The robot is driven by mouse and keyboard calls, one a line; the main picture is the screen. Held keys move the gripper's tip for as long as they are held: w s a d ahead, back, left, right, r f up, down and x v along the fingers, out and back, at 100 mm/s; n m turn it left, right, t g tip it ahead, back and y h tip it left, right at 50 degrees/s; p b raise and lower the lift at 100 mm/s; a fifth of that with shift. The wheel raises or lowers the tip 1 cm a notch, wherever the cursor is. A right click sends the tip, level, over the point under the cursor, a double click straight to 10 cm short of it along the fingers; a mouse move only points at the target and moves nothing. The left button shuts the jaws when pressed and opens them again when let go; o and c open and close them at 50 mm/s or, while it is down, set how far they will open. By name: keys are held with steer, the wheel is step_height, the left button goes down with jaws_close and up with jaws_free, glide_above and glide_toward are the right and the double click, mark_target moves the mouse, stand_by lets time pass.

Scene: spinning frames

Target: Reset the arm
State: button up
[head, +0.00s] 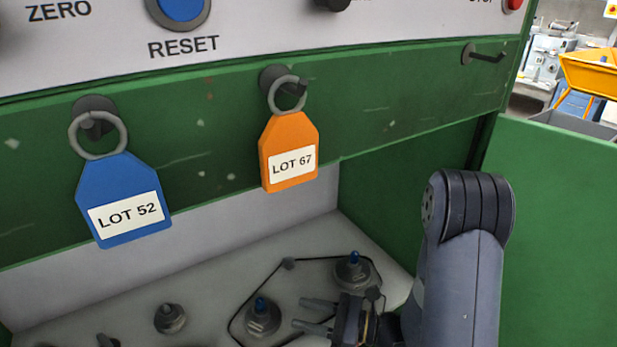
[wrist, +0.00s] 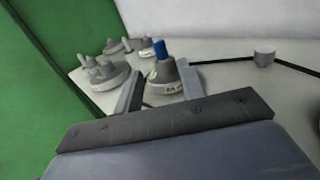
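My gripper (head: 299,312) is low over the grey surface at the bottom of the head view, its two fingers pointing left. The fingers are apart with nothing between them; they also show apart in the wrist view (wrist: 162,74). Another blue-tipped spindle (head: 353,270) stands behind my gripper, near a dark cord (head: 248,300).
A blue LOT 52 tag (head: 120,190) and an orange LOT 67 tag (head: 289,140) hang from pegs on the green beam (head: 390,110). One peg (head: 485,56) at the right is bare. A blue RESET button (head: 181,8) is above. A green wall (head: 560,230) stands right of my arm.

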mark_target(265, 304)
steer(key=shift+a, duration=0.1)
steer(key=shift+x, duration=5.3)
